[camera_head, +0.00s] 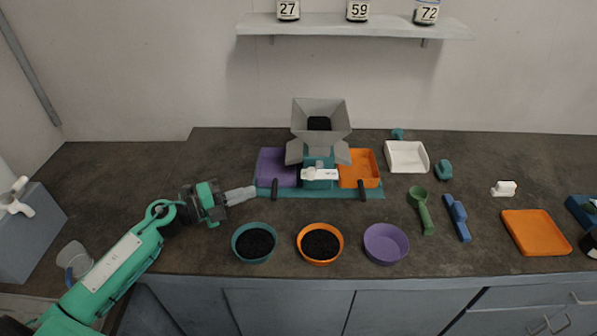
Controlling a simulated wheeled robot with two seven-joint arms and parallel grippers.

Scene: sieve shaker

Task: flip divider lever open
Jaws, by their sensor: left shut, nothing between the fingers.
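The divider (320,122) stands at the back middle of the counter, with a grey hopper on top that holds dark material. Its white lever (320,174) lies roughly level across the teal front, below the hopper. A purple bin (276,167) sits on its left and an orange bin (362,167) on its right, on a teal base. My left gripper (254,191) is shut and empty, just left of the teal base and pointing right, apart from the lever. My right gripper is not in view.
In front stand a teal bowl (236,247) and an orange bowl (301,249) of dark material, and a purple bowl (386,245). A green scoop (420,208), blue tool (457,217), white tray (407,157) and orange tray (536,232) lie right. The left back counter is clear.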

